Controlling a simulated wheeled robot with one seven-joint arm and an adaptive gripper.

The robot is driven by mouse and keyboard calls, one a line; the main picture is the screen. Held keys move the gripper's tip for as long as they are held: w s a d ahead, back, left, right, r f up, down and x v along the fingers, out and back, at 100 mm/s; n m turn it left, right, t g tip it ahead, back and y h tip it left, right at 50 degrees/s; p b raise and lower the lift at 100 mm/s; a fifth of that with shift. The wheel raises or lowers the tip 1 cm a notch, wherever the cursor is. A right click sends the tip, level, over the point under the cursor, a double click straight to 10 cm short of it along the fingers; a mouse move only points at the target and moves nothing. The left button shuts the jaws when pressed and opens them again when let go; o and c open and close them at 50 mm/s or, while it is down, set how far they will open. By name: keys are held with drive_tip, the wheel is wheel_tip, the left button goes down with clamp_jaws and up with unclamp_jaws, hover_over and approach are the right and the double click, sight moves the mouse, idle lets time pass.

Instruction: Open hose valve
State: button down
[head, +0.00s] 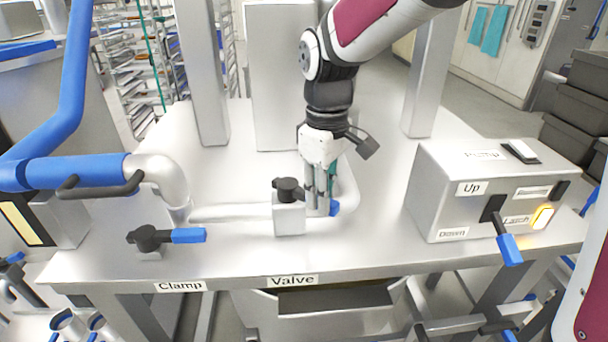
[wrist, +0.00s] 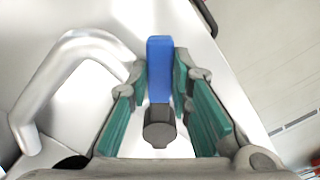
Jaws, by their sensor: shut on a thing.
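The hose valve is a metal block (head: 289,217) in the pipe line on the steel table, behind the "Valve" label (head: 293,281). It has a black round hub (head: 288,186) on top. Its handle has a blue end (head: 334,208), which sticks out to the right of the block beside my fingers. My gripper (head: 320,207) points down at the right side of the valve. In the wrist view the blue handle (wrist: 160,68) lies between the teal-padded fingers of my gripper (wrist: 160,72), which are shut on it. The handle's middle is hidden behind the fingers in the head view.
A clamp lever (head: 188,236) with a blue end lies left of the valve. A blue hose (head: 75,80) joins the pipe (head: 165,175) at left. A pump box (head: 430,190) with a blue-ended lever (head: 509,250) and a lit orange button (head: 542,217) stands at right.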

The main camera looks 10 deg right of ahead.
drive_tip(key=shift+w+d+r+n, duration=0.1)
drive_tip(key=shift+w+d+n, duration=0.25)
drive_tip(key=shift+w+n, duration=0.8)
drive_tip(key=shift+w+d+f+n, duration=0.1)
drive_tip(key=shift+w+d+n, duration=0.4)
drive_tip(key=shift+n, duration=1)
drive_tip(key=shift+w+d+r+n, duration=0.1)
drive_tip(key=shift+w+d+n, duration=0.05)
drive_tip(key=shift+w+n, duration=1.05)
drive_tip(key=shift+s+n, duration=0.1)
drive_tip(key=shift+n, duration=0.15)
drive_tip(key=c, duration=1.4)
unclamp_jaws()
drive_tip(key=shift+c, duration=0.2)
wheel_tip(320, 180, up, 12)
drive_tip(key=shift+s, duration=0.1)
